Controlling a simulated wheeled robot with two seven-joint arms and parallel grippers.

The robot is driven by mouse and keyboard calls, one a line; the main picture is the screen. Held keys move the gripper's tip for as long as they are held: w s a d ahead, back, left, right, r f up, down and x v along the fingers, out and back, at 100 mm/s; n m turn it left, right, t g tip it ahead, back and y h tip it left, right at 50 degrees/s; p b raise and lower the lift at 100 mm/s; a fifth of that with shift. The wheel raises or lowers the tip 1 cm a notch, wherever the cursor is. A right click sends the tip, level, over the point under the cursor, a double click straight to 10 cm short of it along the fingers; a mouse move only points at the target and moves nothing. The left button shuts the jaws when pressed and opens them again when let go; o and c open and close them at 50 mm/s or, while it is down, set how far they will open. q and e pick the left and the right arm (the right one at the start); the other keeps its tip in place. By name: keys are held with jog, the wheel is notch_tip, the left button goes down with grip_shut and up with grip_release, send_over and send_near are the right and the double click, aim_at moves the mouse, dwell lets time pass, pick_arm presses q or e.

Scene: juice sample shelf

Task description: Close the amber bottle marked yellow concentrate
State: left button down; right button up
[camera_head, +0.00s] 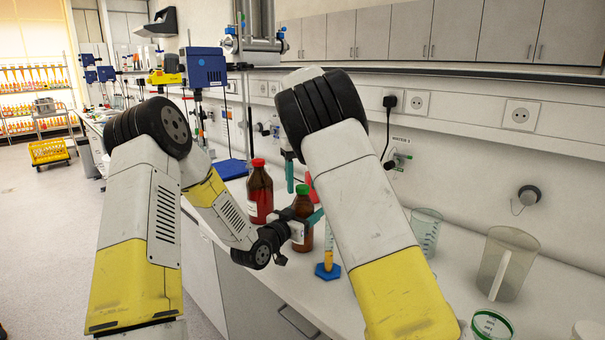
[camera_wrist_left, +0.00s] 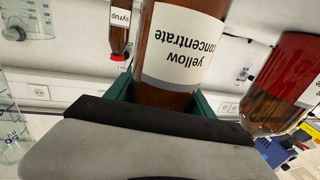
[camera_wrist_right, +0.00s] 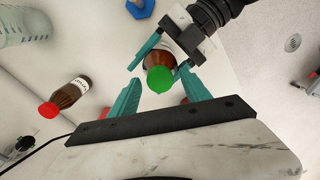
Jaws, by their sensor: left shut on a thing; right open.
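The amber bottle marked yellow concentrate (camera_wrist_left: 183,50) fills the middle of the left wrist view, label upside down there. It stands upright on the bench in the head view (camera_head: 303,207), with a green cap (camera_head: 303,189) on its top; whether the cap is tight I cannot tell. My left gripper (camera_head: 297,230) is shut around the bottle's body. My right gripper (camera_wrist_right: 160,78) is open above the bottle, pointing down, its teal fingers on either side of the green cap (camera_wrist_right: 160,80). The cap lies around the fingertips; contact is not clear. My right forearm hides part of the bench.
A red-capped amber bottle (camera_head: 259,192) stands close left of the held one. A syrup bottle (camera_wrist_right: 68,94) stands behind. A cylinder with a blue base (camera_head: 327,271) is just right. A beaker (camera_head: 426,232) and a clear pitcher (camera_head: 508,264) stand farther right.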

grip_shut()
dwell(0.3)
dwell(0.3)
jog(key=shift+o, duration=0.4)
grip_release()
notch_tip(320, 180, up, 12)
dwell(0.3)
pick_arm(q)
jog(key=shift+c, duration=1.4)
grip_release()
